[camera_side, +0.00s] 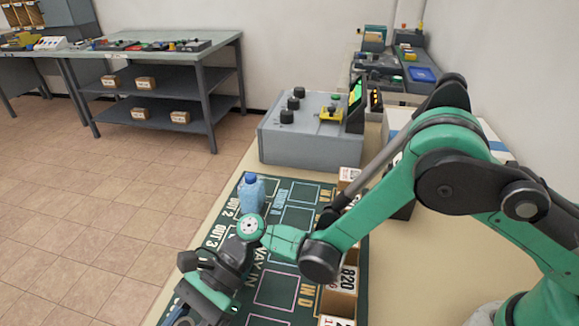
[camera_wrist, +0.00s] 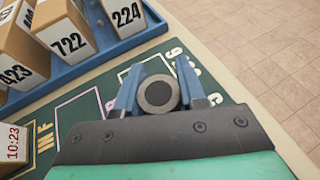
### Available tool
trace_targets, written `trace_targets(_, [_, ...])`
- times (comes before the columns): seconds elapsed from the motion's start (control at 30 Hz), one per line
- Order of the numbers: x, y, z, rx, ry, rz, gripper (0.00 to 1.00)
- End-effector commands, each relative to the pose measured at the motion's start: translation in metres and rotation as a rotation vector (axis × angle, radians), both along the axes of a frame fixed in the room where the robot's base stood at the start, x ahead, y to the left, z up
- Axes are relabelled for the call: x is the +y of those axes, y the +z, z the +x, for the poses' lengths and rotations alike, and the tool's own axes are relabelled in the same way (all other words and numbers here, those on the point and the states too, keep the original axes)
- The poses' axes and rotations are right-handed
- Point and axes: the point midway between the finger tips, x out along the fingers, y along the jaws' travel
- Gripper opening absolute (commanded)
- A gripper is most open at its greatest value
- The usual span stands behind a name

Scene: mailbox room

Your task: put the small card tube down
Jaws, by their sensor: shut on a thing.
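The small card tube (camera_wrist: 158,93) shows end-on in the wrist view as a grey ring with a dark middle. My gripper (camera_wrist: 158,85) has its two blue fingers pressed on either side of it. In the side view my gripper (camera_side: 181,317) is low at the bottom edge, over the near left part of the green mat (camera_side: 275,291). I cannot make out the tube there. The gap between tube and mat cannot be judged.
A blue bottle (camera_side: 251,195) stands on the mat behind my gripper. A grey control box (camera_side: 300,133) stands beyond the mat. Numbered boxes (camera_side: 342,290) line the mat's right side. In the wrist view, several numbered boxes stand in a blue tray (camera_wrist: 118,40) at upper left.

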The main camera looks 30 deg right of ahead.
Motion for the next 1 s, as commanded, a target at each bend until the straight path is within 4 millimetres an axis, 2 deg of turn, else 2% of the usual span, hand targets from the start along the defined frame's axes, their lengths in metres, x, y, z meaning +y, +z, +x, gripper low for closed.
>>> trace_targets(0.03, [0.0,0.0,0.0,0.0,0.0,0.0,0.0])
trace_targets(0.07, [0.0,0.0,0.0,0.0,0.0,0.0,0.41])
trace_targets(0.1, [0.0,0.0,0.0,0.0,0.0,0.0,0.52])
trace_targets(0.17, [0.0,0.0,0.0,0.0,0.0,0.0,0.66])
trace_targets(0.57, [0.0,0.006,0.0,0.0,0.0,0.0,0.66])
trace_targets(0.67, [-0.003,0.015,0.002,0.0,-0.002,0.0,0.66])
trace_targets(0.8, [-0.028,0.03,0.012,0.001,-0.004,0.001,0.66])
trace_targets(1.0, [-0.026,0.065,0.011,0.0,0.0,0.0,0.66])
